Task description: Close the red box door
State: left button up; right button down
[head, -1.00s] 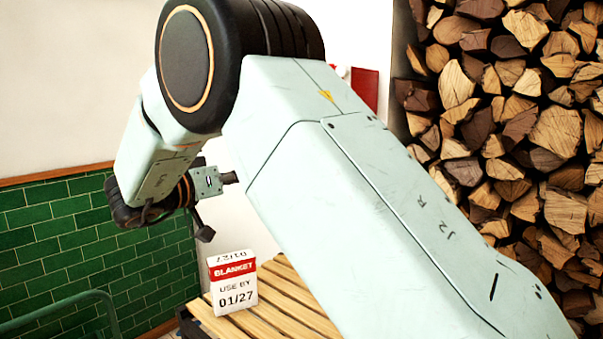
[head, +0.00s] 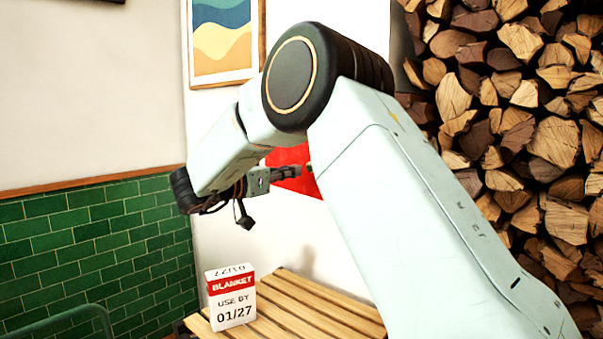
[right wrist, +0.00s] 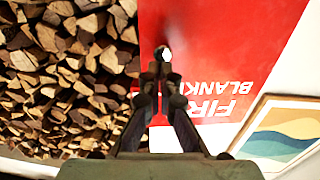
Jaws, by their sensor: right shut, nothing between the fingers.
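The red box door (head: 288,160) shows as a red patch on the white wall, behind my right gripper (head: 296,173). In the right wrist view the red face (right wrist: 235,45) fills the upper middle and bears upside-down white letters, "FIRE BLANKET" in part. My right gripper (right wrist: 163,62) is shut and empty, with its tips over the left part of the red face. A small white spot (right wrist: 167,54) shows at the tips. I cannot tell whether the tips touch the face, or how far the door stands open. My arm hides much of the box. My left gripper is not in view.
A firewood stack (head: 530,120) rises on the right, close beside the red face in the wrist view. A blanket carton marked 01/27 (head: 232,312) stands on a slatted wooden bench (head: 310,300) below. A framed picture (head: 222,40) hangs on the wall. Green tiles (head: 90,235) line the left.

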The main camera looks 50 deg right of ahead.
aim_at(311, 167)
jog(key=shift+d+f, duration=0.1)
jog(key=shift+d, duration=1.1)
jog(key=shift+s+d, duration=0.1)
jog(key=shift+d, duration=0.6)
jog(key=shift+a, duration=0.1)
jog(key=p, duration=0.1)
jog(key=d+p, duration=0.2)
jog(key=shift+s+d+r, duration=0.2)
jog(key=shift+s+r, duration=0.05)
jog(key=shift+s, duration=0.15)
jog(key=shift+s+d+f+p, duration=0.1)
jog(key=shift+s+d+p, duration=0.05)
jog(key=shift+d+p, duration=0.5)
